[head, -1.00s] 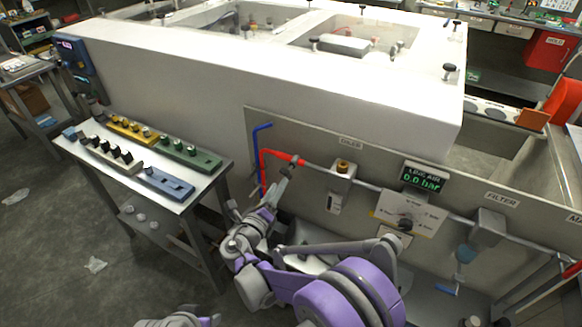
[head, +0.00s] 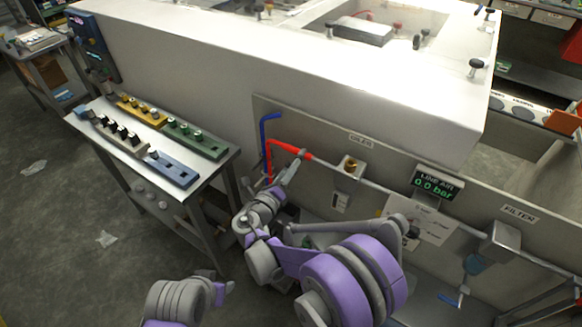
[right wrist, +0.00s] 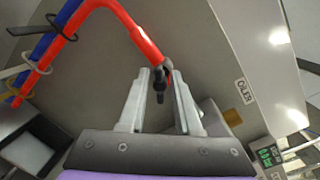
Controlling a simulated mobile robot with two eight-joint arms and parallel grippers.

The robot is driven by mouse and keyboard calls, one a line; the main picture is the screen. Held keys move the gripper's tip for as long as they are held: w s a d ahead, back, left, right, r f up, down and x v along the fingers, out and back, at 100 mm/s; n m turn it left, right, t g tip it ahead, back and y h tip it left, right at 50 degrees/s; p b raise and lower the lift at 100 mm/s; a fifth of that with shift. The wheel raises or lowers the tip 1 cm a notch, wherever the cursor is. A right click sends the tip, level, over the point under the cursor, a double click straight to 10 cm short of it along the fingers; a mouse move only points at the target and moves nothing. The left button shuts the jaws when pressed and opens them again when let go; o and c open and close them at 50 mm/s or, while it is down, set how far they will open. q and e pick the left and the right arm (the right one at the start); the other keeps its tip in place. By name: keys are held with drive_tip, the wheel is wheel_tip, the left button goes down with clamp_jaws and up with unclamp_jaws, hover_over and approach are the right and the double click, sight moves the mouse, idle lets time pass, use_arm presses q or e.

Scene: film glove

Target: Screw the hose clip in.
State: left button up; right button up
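The hose clip (right wrist: 161,84) is a dark band with a black screw head, at the hose's end. My right gripper (right wrist: 161,76) has its two fingers on either side of the clip, with a small gap seeming to show at each side. In the head view my right gripper (head: 296,167) is just below the hose end and the clip is too small to make out. My left gripper (head: 227,287) is low, away from the panel, its fingers unclear.
A brass-topped oiler (head: 350,166) is close right of the hose end. The display (head: 434,183) reads 0.0 bar. A side table (head: 100,107) with coloured racks stands left.

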clamp_jaws()
